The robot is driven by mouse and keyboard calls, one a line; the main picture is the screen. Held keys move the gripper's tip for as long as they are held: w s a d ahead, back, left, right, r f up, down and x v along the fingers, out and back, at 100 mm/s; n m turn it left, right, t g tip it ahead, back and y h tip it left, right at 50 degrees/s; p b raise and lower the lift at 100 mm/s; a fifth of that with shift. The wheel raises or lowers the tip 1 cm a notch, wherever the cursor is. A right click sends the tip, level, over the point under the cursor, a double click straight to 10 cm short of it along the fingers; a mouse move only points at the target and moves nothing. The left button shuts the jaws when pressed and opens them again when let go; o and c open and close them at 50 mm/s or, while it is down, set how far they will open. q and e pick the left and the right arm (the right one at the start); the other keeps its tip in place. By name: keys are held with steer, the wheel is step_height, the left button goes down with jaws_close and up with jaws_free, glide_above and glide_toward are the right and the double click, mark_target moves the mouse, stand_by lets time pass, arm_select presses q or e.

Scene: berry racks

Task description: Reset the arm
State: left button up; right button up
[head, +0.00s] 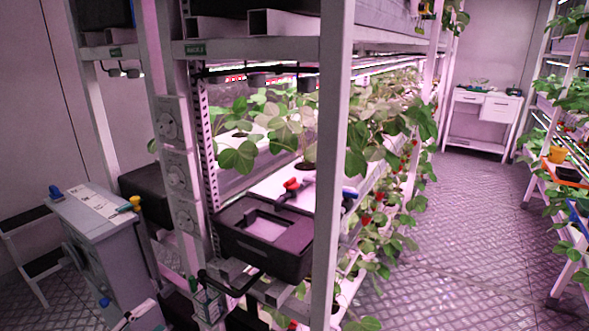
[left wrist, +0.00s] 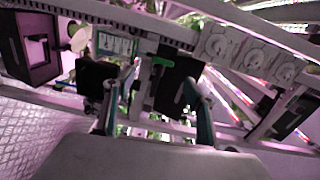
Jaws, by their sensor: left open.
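My left gripper (head: 138,312) shows only in part at the bottom left of the head view, low in front of the rack post, beside the grey cabinet. In the left wrist view my left gripper (left wrist: 160,82) has its two teal-backed fingers spread apart, with nothing held between them. My right gripper is not in view.
A black box (head: 262,236) sits on the rack, before strawberry plants (head: 285,130). A grey cabinet (head: 98,235) stands at left. The aisle floor (head: 455,230) at right is clear.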

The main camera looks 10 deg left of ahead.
arm_select(q)
steer(key=s+d+f+n+g+y, duration=0.1)
steer(key=s+d+f+n+g, duration=0.1)
steer(key=s+d+f+n, duration=0.2)
steer(key=s+d+f+n+g+y, duration=0.1)
steer(key=s+d+f+n, duration=0.4)
steer(key=d, duration=0.5)
steer(key=s+d+f+n+g+y, duration=0.1)
steer(key=s+d+f+n, duration=0.3)
steer(key=d+f+n, duration=0.4)
steer(key=shift+s+f+g+y, duration=0.3)
steer(key=shift+f+g, duration=0.25)
steer(key=shift+g, duration=0.35)
stand_by(0.7)
